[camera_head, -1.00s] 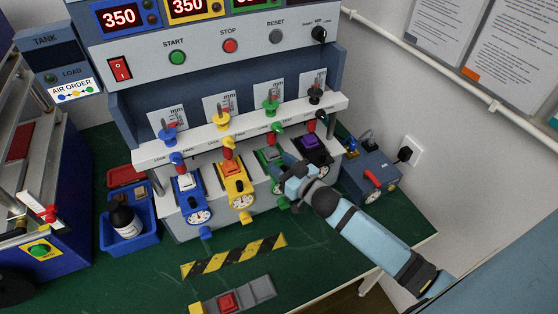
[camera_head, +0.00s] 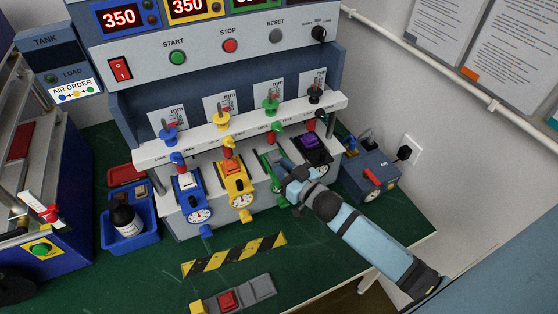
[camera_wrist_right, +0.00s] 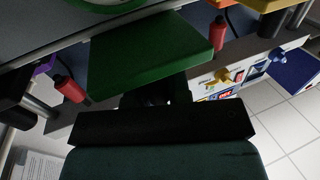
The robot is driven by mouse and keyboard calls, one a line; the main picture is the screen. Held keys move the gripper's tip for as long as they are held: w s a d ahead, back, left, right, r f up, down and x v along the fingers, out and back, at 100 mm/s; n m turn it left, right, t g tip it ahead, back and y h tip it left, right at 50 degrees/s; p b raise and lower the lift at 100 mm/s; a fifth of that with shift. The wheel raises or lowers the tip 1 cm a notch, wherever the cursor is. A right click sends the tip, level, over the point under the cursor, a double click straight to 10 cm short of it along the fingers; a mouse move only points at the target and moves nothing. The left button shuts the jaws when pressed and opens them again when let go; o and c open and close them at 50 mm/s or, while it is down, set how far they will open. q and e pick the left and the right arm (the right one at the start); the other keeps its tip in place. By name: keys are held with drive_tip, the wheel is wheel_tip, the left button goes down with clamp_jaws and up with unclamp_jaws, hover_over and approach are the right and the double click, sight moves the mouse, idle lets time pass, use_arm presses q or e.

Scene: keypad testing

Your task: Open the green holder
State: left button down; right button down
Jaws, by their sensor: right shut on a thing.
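The green holder (camera_head: 267,161) sits in the row of test stations, between the yellow holder (camera_head: 235,172) and the black holder with a purple block (camera_head: 312,144). My right gripper (camera_head: 284,184) reaches in from the lower right and is at the front of the green holder, shut on it. The gripper covers the holder's front part, so the exact grip spot is hidden. In the right wrist view a broad green part (camera_wrist_right: 150,50) lies just beyond the dark gripper (camera_wrist_right: 160,98). My left gripper is not in view.
The blue holder (camera_head: 187,184) stands at the left of the row. A red-handled blue box (camera_head: 371,177) stands close to the right of my gripper. A blue bin with a bottle (camera_head: 147,226) is at the left. The green bench in front is mostly clear around a striped strip (camera_head: 234,254).

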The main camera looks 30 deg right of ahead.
drive_tip(key=s, duration=0.7)
drive_tip(key=shift+s+a+p, duration=0.15)
drive_tip(key=shift+a+p, duration=0.1)
drive_tip(key=shift+p, duration=0.2)
drive_tip(key=c, duration=1.1)
unclamp_jaws()
drive_tip(key=shift+o, duration=0.2)
